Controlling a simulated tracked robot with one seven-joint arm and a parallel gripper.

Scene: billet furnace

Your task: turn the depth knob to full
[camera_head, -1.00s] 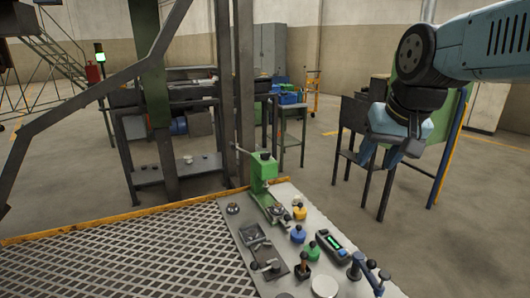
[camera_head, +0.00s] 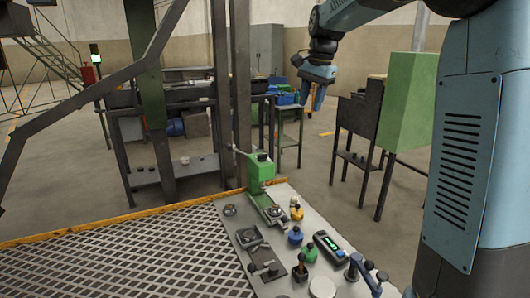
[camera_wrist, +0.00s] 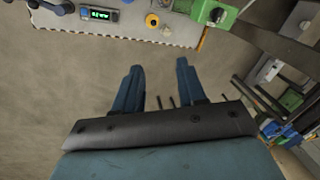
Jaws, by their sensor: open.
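A work plate (camera_head: 275,248) carries a green lever press (camera_head: 260,172) at its far end, which also shows in the wrist view (camera_wrist: 214,12). In front of it stand a yellow knob (camera_head: 296,213), a blue knob (camera_head: 295,236) and a green knob (camera_head: 310,253). A dark round knob (camera_head: 230,210) sits at the left edge. I cannot tell which one is the depth knob; no label or setting is readable. My gripper (camera_head: 317,103) is open and empty, in the air above and beyond the plate. In the wrist view its fingers (camera_wrist: 158,72) point over bare floor, apart from everything.
A meter with a green display (camera_head: 328,246), a blue lever clamp (camera_head: 365,272) and a white disc (camera_head: 322,287) also sit on the plate. Steel posts (camera_head: 232,90) rise behind it. A green panel on a dark stand (camera_head: 408,100) is at right. Open floor lies between.

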